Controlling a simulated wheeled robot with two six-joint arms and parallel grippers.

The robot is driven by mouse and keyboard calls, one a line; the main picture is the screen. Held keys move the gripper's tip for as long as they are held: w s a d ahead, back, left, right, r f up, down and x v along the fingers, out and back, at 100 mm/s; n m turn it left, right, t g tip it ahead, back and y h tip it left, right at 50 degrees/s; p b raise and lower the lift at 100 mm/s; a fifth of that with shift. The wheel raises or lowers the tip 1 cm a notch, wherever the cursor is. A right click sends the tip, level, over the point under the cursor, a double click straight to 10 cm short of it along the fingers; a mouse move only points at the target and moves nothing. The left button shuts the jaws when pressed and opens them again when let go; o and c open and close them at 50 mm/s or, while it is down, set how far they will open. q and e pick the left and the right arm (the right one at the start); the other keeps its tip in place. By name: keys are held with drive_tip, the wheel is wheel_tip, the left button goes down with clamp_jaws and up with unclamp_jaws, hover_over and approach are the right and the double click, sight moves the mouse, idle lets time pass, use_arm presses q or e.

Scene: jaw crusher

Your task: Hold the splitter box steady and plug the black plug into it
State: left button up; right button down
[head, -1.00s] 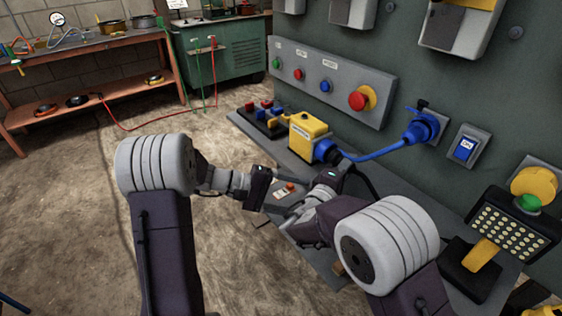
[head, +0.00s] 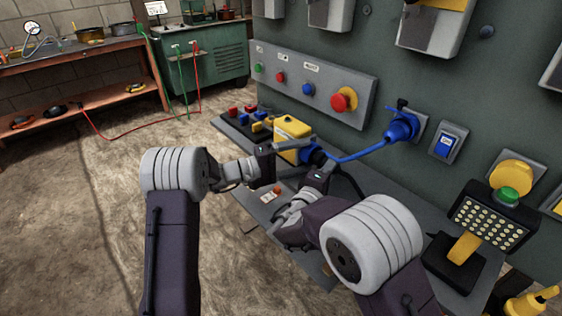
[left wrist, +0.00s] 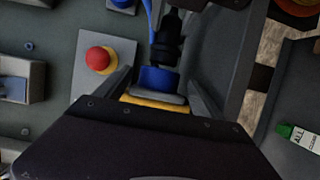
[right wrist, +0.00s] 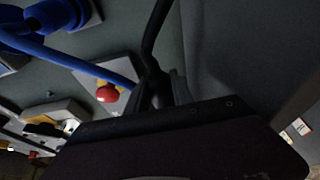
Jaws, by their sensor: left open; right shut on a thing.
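The yellow splitter box (head: 291,127) stands on the grey ledge, with a blue connector (head: 313,154) on its right side. My left gripper (head: 284,150) is open at the box; in the left wrist view its fingers (left wrist: 160,95) stand on either side of the box's yellow edge (left wrist: 153,103). My right gripper (head: 322,168) is shut on the black plug (right wrist: 154,92), just right of and below the box. In the left wrist view a black plug-like part (left wrist: 168,42) lines up with the blue connector (left wrist: 158,78); whether they touch I cannot tell.
A blue cable (head: 360,153) runs from the box to a blue wall socket (head: 402,127). A panel with a red emergency button (head: 342,101) is above the box. A lamp (head: 493,220) stands at the right of the ledge. Coloured parts (head: 250,117) lie left of the box.

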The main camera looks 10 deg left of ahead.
use_arm(q)
drive_tip(key=shift+x, duration=0.85)
clamp_jaws()
idle(1.7)
drive_tip(key=shift+f, duration=0.1)
